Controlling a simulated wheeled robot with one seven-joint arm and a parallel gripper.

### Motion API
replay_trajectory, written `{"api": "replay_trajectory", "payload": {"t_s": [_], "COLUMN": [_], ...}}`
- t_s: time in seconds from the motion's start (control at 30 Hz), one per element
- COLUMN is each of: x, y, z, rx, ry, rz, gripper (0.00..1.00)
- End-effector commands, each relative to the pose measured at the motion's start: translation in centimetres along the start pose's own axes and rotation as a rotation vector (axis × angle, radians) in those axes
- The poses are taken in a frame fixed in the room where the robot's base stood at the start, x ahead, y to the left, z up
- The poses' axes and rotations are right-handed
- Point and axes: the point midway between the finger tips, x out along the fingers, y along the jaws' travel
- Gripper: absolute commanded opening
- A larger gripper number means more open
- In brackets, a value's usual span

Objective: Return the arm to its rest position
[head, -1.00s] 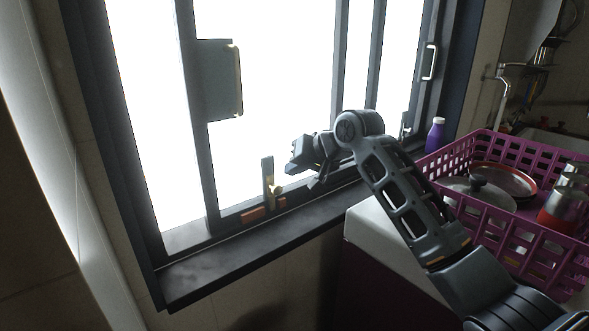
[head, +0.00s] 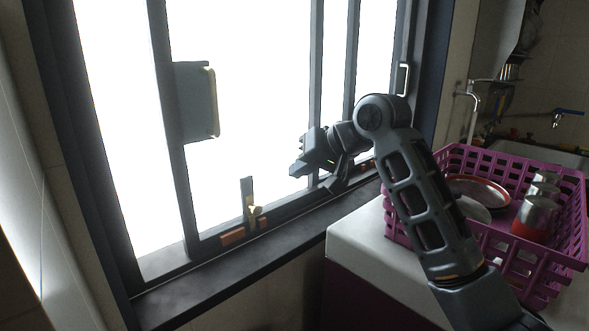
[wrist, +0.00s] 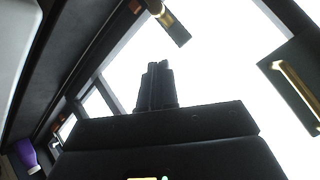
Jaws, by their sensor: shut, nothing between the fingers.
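My arm reaches up from the lower right in the head view and bends at an elbow in front of the window. My gripper (head: 303,168) points left, toward the window pane, and looks empty. In the wrist view my gripper (wrist: 157,68) has its two dark fingers together against the bright window, with nothing between them. The fingers show no contact with the window frame or the latch.
A dark-framed window (head: 177,140) has a brass latch (head: 252,211) low on it and a handle plate (head: 196,101). A dark sill (head: 215,280) runs below. A pink basket (head: 460,160) with dishes stands on a white counter (head: 350,245). A purple bottle (wrist: 27,153) shows in the wrist view.

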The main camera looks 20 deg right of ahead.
Motion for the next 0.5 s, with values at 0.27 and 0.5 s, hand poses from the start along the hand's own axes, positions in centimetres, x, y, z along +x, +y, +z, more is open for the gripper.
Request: {"api": "replay_trajectory", "payload": {"t_s": [0.27, 0.5], "x": [0.5, 3.8], "y": [0.0, -0.1], "z": [0.7, 6.8], "rx": [0.005, 0.052], "ry": [0.003, 0.066], "rz": [-0.009, -0.082], "gripper": [0.00, 0.00]}}
